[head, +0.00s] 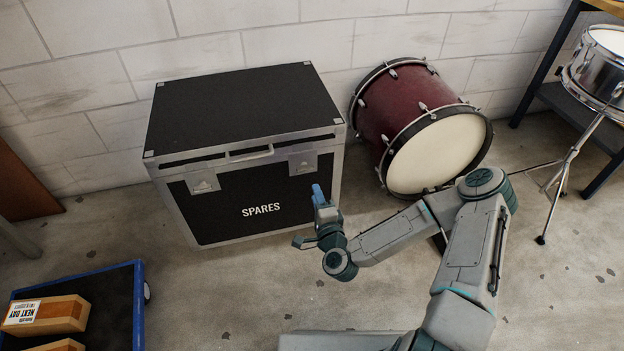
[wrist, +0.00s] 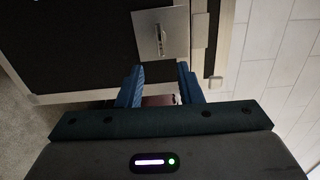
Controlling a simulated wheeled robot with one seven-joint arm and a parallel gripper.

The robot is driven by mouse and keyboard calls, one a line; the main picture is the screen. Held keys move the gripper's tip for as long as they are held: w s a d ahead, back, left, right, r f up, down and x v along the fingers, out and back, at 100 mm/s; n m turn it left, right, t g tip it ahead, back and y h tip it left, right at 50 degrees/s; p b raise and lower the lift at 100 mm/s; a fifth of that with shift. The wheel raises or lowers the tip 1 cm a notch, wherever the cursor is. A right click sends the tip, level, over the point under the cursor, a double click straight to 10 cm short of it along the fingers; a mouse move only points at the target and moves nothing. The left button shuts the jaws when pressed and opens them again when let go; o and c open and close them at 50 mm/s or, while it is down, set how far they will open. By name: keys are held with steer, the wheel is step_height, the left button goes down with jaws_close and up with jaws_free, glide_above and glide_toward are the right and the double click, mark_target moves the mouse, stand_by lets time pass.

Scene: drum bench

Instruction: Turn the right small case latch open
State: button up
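The right small case latch (head: 303,163) is a grey metal plate near the upper right of the front of the black SPARES case (head: 217,216). In the wrist view the latch plate (wrist: 173,18) shows a small lever, just beyond my fingertips. My gripper (head: 318,191) has blue fingers and is in front of the case, below and slightly right of the latch in the head view. In the wrist view my gripper (wrist: 159,80) is open, with an empty gap between its fingers. It looks apart from the latch; the exact distance is unclear.
A left latch (head: 203,184) and a lid handle (head: 250,153) are also on the case. A dark red drum (head: 404,103) lies close to the case's right. A blue-edged cart (head: 140,300) with boxes stands at lower left. The floor before the case is clear.

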steer(key=v, duration=0.4)
steer(key=shift+r+p, duration=0.1)
steer(key=shift+p, duration=0.2)
